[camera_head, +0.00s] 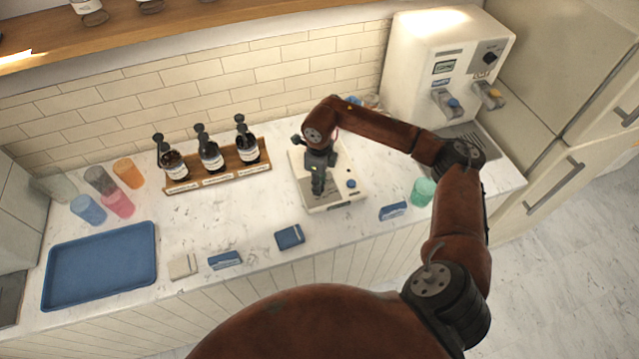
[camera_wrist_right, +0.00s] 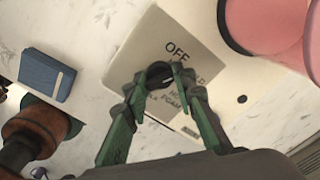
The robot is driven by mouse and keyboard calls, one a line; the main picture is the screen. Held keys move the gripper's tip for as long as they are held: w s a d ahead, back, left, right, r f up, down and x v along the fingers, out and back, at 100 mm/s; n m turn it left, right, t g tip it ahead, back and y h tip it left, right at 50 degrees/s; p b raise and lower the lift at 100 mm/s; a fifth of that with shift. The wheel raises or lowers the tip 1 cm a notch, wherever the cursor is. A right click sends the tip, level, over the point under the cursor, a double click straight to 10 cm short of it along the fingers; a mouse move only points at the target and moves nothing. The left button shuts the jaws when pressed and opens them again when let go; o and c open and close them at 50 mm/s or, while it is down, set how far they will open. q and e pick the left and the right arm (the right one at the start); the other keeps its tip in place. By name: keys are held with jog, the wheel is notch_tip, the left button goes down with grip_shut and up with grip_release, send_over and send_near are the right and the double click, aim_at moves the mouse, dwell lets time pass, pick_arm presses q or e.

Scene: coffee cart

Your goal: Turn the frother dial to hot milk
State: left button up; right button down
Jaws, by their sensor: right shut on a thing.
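The frother is a white boxy unit (camera_head: 345,199) on the counter below the tiled wall, partly hidden by my right arm. In the wrist view its plate (camera_wrist_right: 190,45) shows "OFF" and, lower down, partly covered lettering that includes "FOAM". My right gripper (camera_head: 318,190) points down over the frother's left part. In the wrist view its two fingertips (camera_wrist_right: 161,80) are shut on the dark dial (camera_wrist_right: 157,69), one on each side. The fingers hide much of the dial, and I cannot tell which label it points to. My left gripper is not in view.
A white coffee machine (camera_head: 420,65) stands at the back right. A green cup (camera_head: 423,191) and a blue card (camera_head: 393,211) are right of the frother. A bottle rack (camera_head: 217,178) and blue tray (camera_head: 100,266) are left. A pink round object (camera_wrist_right: 262,25) is close by in the wrist view.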

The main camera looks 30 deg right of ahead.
jog(key=m, duration=0.3)
jog(key=shift+m, duration=0.4)
jog(key=m, duration=0.3)
jog(key=shift+r+m, duration=0.1)
jog(key=shift+m, duration=0.2)
jog(key=m, duration=0.3)
jog(key=shift+w+m+p, duration=0.1)
jog(key=shift+m+p, duration=0.2)
jog(key=m, duration=0.4)
jog(key=shift+p, duration=0.35)
jog(key=m+p, duration=0.1)
jog(key=m, duration=0.3)
jog(key=m+p, duration=0.1)
jog(key=m, duration=0.2)
jog(key=shift+r+m, duration=0.1)
jog(key=shift+m, duration=0.3)
jog(key=m+p, duration=0.1)
jog(key=m, duration=0.3)
jog(key=shift+m+p, duration=0.8)
jog(key=shift+m, duration=1.3)
